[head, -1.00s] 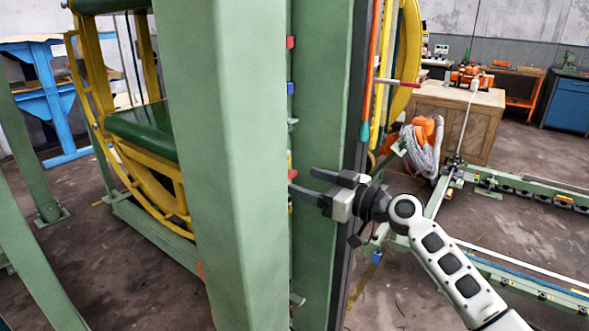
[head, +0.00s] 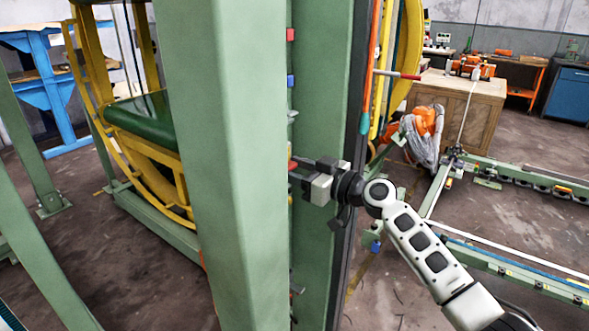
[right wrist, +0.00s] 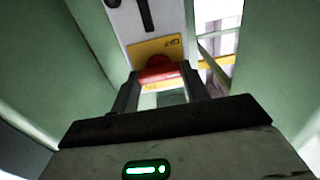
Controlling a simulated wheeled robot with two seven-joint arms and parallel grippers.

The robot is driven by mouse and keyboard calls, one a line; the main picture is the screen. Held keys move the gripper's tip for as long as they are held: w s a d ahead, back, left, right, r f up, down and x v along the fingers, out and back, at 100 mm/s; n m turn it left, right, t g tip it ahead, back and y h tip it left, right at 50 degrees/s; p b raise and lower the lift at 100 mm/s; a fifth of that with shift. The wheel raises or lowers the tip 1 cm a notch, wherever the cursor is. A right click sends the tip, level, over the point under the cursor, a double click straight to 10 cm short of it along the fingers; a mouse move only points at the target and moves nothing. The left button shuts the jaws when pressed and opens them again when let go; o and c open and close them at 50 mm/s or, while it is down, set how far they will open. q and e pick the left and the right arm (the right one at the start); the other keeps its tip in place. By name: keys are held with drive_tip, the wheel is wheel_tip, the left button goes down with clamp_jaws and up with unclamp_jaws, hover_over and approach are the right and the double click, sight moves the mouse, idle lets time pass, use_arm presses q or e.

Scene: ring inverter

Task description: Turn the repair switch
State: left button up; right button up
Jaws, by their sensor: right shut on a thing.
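The red repair switch (right wrist: 160,71) sits on a yellow plate (right wrist: 150,47) in the right wrist view. My right gripper (head: 296,171) reaches in from the right to the gap between the green posts, and its fingers are shut on the switch, one on each side of it. In the head view only a small red bit of the switch (head: 292,164) shows by the edge of the near post. The near post hides the switch panel from the head view. My left gripper is not in view.
The near green post (head: 225,170) and a second green post (head: 322,100) flank the gripper closely. A red and blue part stand out along the post edge above.

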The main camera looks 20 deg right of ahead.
drive_tip(key=m+b, duration=0.1)
drive_tip(key=m, duration=0.2)
drive_tip(key=shift+f+m+b, duration=0.1)
drive_tip(key=shift+m+b, duration=0.2)
drive_tip(key=m, duration=0.4)
drive_tip(key=shift+m, duration=0.3)
drive_tip(key=m, duration=0.2)
drive_tip(key=shift+m, duration=0.4)
drive_tip(key=m+p, duration=0.1)
drive_tip(key=m, duration=0.1)
drive_tip(key=shift+d+m, duration=0.1)
drive_tip(key=shift+m, duration=0.2)
drive_tip(key=m+p, duration=0.1)
drive_tip(key=m, duration=0.2)
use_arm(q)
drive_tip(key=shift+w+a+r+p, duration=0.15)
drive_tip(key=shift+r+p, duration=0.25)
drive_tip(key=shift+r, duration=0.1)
use_arm(e)
drive_tip(key=shift+m, duration=0.7)
drive_tip(key=shift+f, duration=0.1)
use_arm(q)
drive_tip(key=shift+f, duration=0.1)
